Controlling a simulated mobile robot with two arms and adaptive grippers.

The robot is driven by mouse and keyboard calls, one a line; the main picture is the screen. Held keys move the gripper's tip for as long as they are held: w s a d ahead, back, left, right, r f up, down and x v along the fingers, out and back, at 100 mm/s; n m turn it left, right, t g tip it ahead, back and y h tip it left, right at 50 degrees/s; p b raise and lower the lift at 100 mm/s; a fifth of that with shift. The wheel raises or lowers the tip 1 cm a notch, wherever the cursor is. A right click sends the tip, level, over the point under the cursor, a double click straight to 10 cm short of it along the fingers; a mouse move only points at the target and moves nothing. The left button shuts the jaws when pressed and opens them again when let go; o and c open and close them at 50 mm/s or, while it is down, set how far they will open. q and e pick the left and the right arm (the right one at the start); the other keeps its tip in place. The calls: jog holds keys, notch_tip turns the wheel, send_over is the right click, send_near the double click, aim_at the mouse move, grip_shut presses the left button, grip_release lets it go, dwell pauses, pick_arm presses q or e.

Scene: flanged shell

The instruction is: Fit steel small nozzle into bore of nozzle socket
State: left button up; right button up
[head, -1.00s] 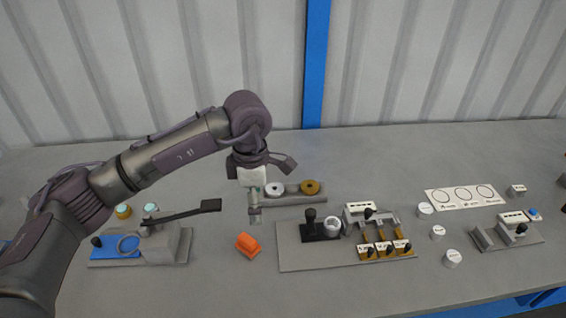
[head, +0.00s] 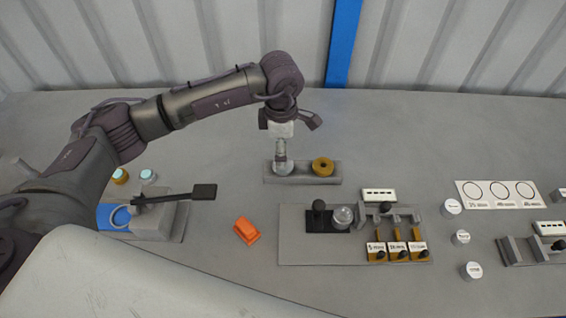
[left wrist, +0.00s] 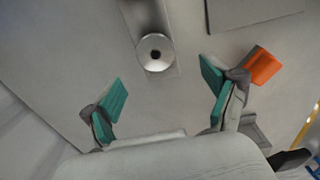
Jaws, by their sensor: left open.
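The steel small nozzle (head: 284,168), a silvery round piece with a dark central hole, sits on the left part of a grey holder (head: 301,180). It also shows in the left wrist view (left wrist: 155,52), beyond the fingertips. My left gripper (head: 281,150) is over it in the head view, partly covering it. In the left wrist view its teal-padded fingers (left wrist: 162,97) are spread wide with nothing between them. A round, glassy grey piece (head: 343,216) sits on a black block on the grey plate; I cannot tell whether it is the nozzle socket. My right gripper is not in view.
A brass ring-like piece (head: 322,166) shares the holder. An orange block (head: 246,230) lies left of the grey plate (head: 300,250), which carries brown labelled blocks. A blue-based fixture with a dark lever (head: 180,196) stands left. White discs (head: 461,237) lie right.

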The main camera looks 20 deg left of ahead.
pick_arm(q)
jog(key=shift+w+f, duration=0.15)
jog(key=shift+f, duration=0.6)
jog(key=shift+f+p, duration=0.3)
jog(key=shift+p, duration=0.15)
notch_tip(320, 180, down, 4)
jog(key=shift+w+d+r+p, duration=0.1)
jog(key=shift+d+r+p, duration=0.1)
jog(key=shift+p, duration=0.65)
jog(key=shift+w+a+f, duration=0.1)
jog(key=shift+f, duration=0.35)
jog(key=c, duration=1.4)
jog(key=shift+c, duration=0.3)
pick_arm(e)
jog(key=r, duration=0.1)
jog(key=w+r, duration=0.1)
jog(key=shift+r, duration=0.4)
pick_arm(q)
jog(key=shift+r, duration=0.15)
